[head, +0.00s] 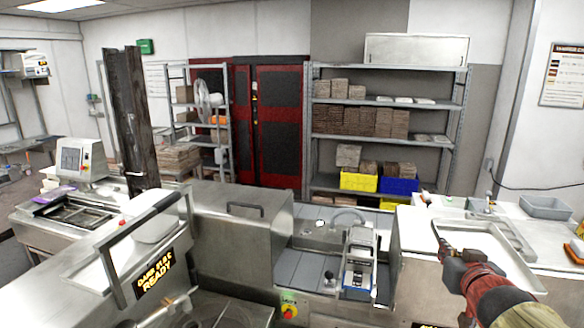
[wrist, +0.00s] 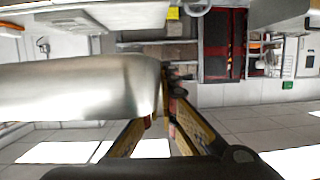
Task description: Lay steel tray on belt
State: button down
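The steel tray (head: 487,238) is a shallow, shiny rectangular pan with a raised rim, at the right of the head view over the white worktop. My gripper (head: 442,243) is at its near left edge. In the wrist view, the tray (wrist: 80,88) fills the left side, and its rounded end lies between the two yellow fingers of my gripper (wrist: 167,112), which appear closed on its rim. I cannot tell whether the tray touches the worktop. A grey, panelled surface that looks like the belt (head: 287,268) runs left of the worktop, between steel machines.
A steel hood (head: 235,225) and the sign-bearing machine (head: 157,277) stand to the left. A grey bin (head: 546,208) sits on the worktop. Shelves with yellow (head: 358,182) and blue bins (head: 399,187) stand behind.

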jog(key=w+a+f+b, duration=0.2)
jog(key=f+b, duration=0.2)
jog(key=f, duration=0.7)
jog(key=w+a+f+n+y+b, duration=0.1)
jog(key=w+a+f+b, duration=0.2)
jog(key=f, duration=0.7)
jog(key=w+a+f+b, duration=0.2)
jog(key=f+b, duration=0.3)
jog(key=f, duration=0.6)
jog(key=s+a+f+b, duration=0.2)
jog(key=s+a+f, duration=0.1)
jog(key=f, duration=0.7)
jog(key=s+a+f+n+y+b, duration=0.1)
jog(key=s+a+f+b, duration=0.2)
jog(key=f, duration=0.8)
jog(key=s+a+f+y+b, duration=0.1)
jog(key=s+a+f+b, duration=0.1)
jog(key=f, duration=0.9)
jog(key=shift+s+a+f+n+b, duration=0.15)
jog(key=shift+s+a+n+b, duration=0.2)
jog(key=shift+a+b, duration=0.35)
jog(key=shift+s, duration=0.1)
